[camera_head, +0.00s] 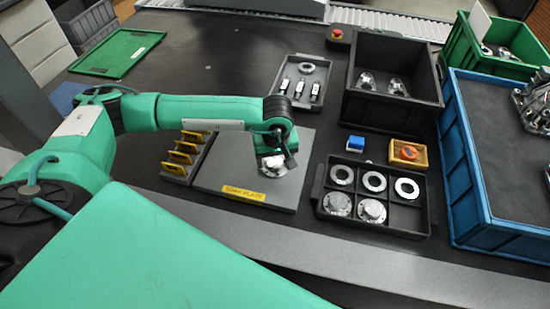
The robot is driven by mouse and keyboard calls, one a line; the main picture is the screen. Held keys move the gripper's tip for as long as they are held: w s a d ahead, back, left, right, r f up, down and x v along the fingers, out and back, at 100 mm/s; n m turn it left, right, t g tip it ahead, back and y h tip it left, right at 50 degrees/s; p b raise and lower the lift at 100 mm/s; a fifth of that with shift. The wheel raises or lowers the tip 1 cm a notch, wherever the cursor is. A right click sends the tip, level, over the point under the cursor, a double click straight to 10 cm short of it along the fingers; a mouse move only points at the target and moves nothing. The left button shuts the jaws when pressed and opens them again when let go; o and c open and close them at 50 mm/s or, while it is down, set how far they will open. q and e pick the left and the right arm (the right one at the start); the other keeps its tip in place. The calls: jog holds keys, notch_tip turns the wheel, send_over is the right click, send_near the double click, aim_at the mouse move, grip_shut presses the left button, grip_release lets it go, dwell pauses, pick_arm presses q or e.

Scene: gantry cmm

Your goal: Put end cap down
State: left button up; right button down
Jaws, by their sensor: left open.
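More round silver parts lie in the black divided tray (398,226) to the right: flat rings in the back row, fuller caps in the front row. My right gripper is out of view.
A rack of yellow-topped slots (180,158) stands left of the plate. Behind are a grey tray (318,68) and a deep black crate (395,112). A blue crate (465,160) and a green crate (520,68) stand right. A green tray (112,66) lies back left; dark table between is clear.

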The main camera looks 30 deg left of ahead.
aim_at(276, 166)
pick_arm(q)
notch_tip(276, 166, up, 3)
jog(key=shift+d+f, duration=0.1)
jog(key=shift+f, duration=0.1)
notch_tip(276, 166, up, 10)
jog(key=s+b, duration=0.1)
jog(key=shift+d+f, duration=0.25)
jog(key=shift+d, duration=0.1)
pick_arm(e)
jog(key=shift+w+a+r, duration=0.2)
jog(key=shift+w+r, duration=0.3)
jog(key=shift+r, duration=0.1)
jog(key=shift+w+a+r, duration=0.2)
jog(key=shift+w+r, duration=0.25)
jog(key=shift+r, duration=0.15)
